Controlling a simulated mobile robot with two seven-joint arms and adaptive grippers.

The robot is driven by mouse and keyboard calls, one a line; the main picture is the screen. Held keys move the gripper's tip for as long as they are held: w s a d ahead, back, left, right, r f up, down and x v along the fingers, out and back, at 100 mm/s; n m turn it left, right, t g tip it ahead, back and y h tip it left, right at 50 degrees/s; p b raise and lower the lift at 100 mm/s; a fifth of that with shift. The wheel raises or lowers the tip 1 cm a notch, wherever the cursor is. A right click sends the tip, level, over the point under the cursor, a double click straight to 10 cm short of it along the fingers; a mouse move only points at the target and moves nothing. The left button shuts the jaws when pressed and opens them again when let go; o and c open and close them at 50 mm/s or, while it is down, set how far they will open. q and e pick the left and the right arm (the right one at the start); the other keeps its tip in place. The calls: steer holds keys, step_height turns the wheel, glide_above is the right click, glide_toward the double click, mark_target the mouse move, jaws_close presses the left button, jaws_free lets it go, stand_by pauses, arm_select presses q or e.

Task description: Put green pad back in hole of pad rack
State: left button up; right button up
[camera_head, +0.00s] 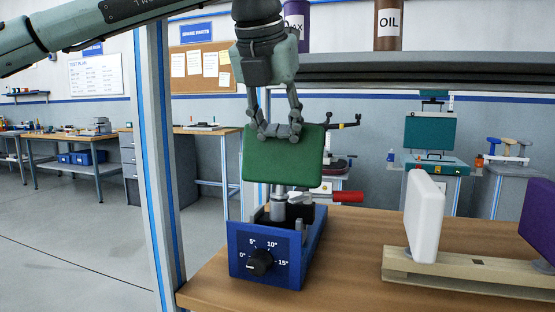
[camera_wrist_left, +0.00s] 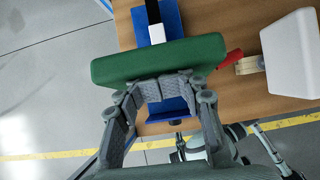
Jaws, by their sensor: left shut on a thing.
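The green pad (camera_head: 284,160) is upright in the head view, above a blue angle fixture (camera_head: 262,262) with a black dial. My left gripper (camera_head: 281,132) is shut on the pad's top edge. The left wrist view also shows the green pad (camera_wrist_left: 160,60) at the gripper's fingertips (camera_wrist_left: 160,88).
The wooden table (camera_head: 350,240) has free room between fixture and rack. A red handle (camera_head: 347,197) sticks out right of the fixture. A blue-striped frame post (camera_head: 158,160) stands at the left. A shelf beam (camera_head: 420,68) with canisters runs overhead.

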mark_target(278, 167)
arm_select(q)
steer(key=shift+r, duration=0.1)
jaws_close()
steer(key=shift+r+p, duration=1.35)
steer(key=shift+r, duration=0.75)
steer(key=shift+r, duration=0.1)
steer(key=shift+w+r, duration=0.1)
steer(key=shift+r, duration=1.8)
steer(key=o, duration=1.2)
jaws_free()
steer(key=shift+r, duration=0.1)
steer(key=shift+c, duration=0.2)
